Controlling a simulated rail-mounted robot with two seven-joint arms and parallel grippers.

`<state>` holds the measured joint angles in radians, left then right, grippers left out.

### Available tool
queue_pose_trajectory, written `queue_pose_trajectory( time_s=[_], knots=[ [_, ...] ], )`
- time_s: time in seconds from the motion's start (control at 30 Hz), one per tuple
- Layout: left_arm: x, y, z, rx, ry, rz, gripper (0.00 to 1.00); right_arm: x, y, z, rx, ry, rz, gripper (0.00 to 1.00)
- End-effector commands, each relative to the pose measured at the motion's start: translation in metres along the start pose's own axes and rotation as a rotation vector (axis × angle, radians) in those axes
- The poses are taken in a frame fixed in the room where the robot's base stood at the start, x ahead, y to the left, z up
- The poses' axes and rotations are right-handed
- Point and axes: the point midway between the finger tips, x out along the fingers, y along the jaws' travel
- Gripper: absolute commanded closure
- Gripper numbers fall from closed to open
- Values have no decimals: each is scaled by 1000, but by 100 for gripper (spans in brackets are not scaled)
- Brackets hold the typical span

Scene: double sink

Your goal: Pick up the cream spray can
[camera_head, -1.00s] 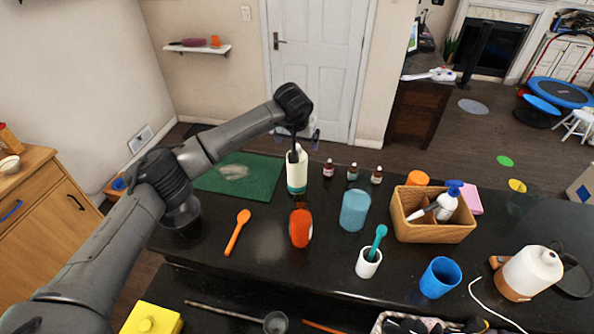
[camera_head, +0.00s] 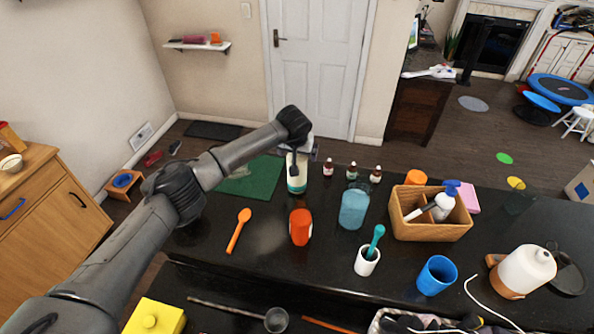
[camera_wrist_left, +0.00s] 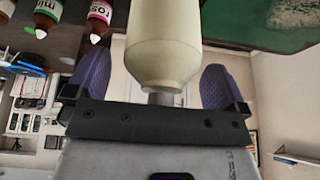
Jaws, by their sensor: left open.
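The cream spray can (camera_head: 297,176) stands upright on the dark counter, cream above with a teal-green band at its base. In the left wrist view the cream can (camera_wrist_left: 164,45) fills the upper middle, with its narrow neck toward the gripper. My left gripper (camera_head: 295,156) is at the can's upper part, reaching in from the left. In the left wrist view my left gripper (camera_wrist_left: 164,82) is open, with one purple-grey finger on each side of the can and a gap on both sides. My right gripper is not in view.
Small dropper bottles (camera_head: 352,172) stand just right of the can. A green mat (camera_head: 255,180) lies to its left. An orange bottle (camera_head: 301,227), an orange spoon (camera_head: 238,231) and a blue translucent cup (camera_head: 354,209) are nearer. A wicker basket (camera_head: 432,230) is farther right.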

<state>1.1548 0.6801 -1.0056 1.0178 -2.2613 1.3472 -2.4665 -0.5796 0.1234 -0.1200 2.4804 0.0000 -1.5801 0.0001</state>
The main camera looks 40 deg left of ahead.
Motion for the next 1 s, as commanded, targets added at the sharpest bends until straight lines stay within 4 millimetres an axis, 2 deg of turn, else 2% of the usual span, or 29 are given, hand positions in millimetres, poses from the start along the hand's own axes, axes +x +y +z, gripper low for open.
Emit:
queue_pose_trajectory(
  time_s=[0.07,0.9,1.0],
  knots=[
    [0,0,0,0,0,0,3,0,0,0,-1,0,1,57],
    [-1,0,0,0,0,0,84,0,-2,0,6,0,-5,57],
    [-2,0,-1,0,2,1,90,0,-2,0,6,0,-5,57]
  ],
)
